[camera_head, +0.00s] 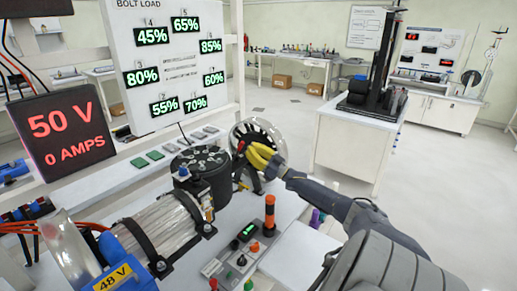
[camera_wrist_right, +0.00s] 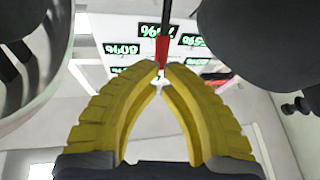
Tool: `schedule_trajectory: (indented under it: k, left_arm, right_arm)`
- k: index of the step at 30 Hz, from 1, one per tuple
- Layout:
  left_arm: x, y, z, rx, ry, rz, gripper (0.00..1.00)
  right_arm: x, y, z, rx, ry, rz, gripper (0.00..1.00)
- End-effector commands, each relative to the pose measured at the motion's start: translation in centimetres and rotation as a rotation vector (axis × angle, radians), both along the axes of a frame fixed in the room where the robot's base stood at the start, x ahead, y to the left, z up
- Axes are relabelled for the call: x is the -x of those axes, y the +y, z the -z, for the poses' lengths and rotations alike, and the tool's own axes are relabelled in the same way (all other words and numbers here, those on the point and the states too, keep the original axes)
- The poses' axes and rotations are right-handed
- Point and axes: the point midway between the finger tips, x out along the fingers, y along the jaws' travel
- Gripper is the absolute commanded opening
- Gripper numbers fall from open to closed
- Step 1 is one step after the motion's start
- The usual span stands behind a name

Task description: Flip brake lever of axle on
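A brake lever with a red grip (camera_wrist_right: 162,50) and a thin dark rod shows at the top middle of the right wrist view. In the head view its red tip (camera_head: 241,147) is beside the black round axle hub. My right gripper (camera_head: 254,155) has yellow fingers and reaches in from the right. In the wrist view its fingertips (camera_wrist_right: 162,69) are close together, with the lower end of the red grip pinched between them. The axle unit has a black hub (camera_head: 203,160) and a silver cylinder (camera_head: 165,228). My left gripper is not in view.
A clear round dome (camera_head: 258,133) stands just behind the gripper. A control panel with an orange-topped post (camera_head: 269,212) and knobs lies in front. The bolt load board (camera_head: 165,60) and red 50 V display (camera_head: 62,130) stand at left.

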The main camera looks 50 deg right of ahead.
Motion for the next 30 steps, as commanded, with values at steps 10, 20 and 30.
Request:
schedule_trajectory:
  k: [10, 20, 30]
  left_arm:
    - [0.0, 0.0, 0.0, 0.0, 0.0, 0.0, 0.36]
    - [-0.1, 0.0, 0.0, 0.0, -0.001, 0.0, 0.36]
    - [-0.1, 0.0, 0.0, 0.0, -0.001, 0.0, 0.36]
  right_arm:
    - [-1.5, 0.3, -0.8, 0.001, 0.0, 0.0, 0.0]
    - [-1.6, 0.4, -0.8, 0.001, 0.0, 0.0, 0.0]
    - [-3.5, 1.7, -1.4, 0.004, 0.042, -0.021, 0.0]
